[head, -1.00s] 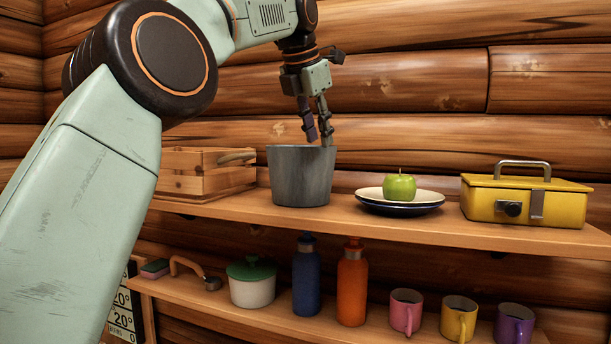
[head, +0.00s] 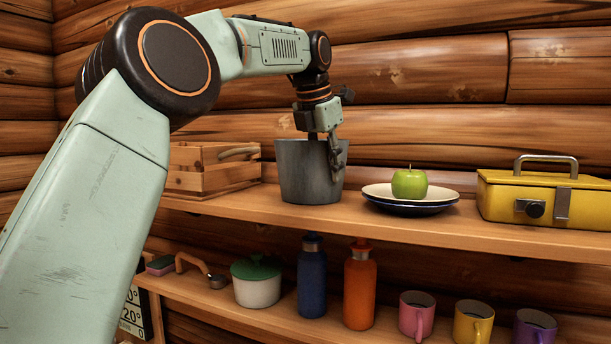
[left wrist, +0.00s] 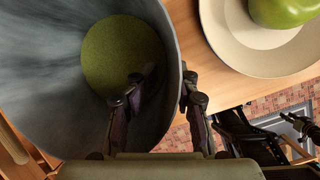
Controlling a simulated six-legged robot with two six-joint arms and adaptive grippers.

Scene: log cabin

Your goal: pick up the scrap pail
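The scrap pail (head: 302,178) is a grey metal bucket standing upright on the upper shelf. My left gripper (head: 327,152) is over its right rim, pointing down. In the left wrist view the pail (left wrist: 60,55) shows from above, with an olive-green round area at its bottom. There the left gripper (left wrist: 163,88) has one finger inside the pail and one outside, with the wall between them. The fingers are spread; a gap shows beside the inner finger. The inner fingertip is hidden by the pail in the head view. My right gripper is not in view.
A wooden crate (head: 196,176) stands left of the pail. To its right are stacked plates (head: 385,203) with a green apple (head: 409,183), then a yellow box (head: 545,200). The lower shelf holds bottles, mugs and a lidded pot (head: 257,288). Log walls stand behind.

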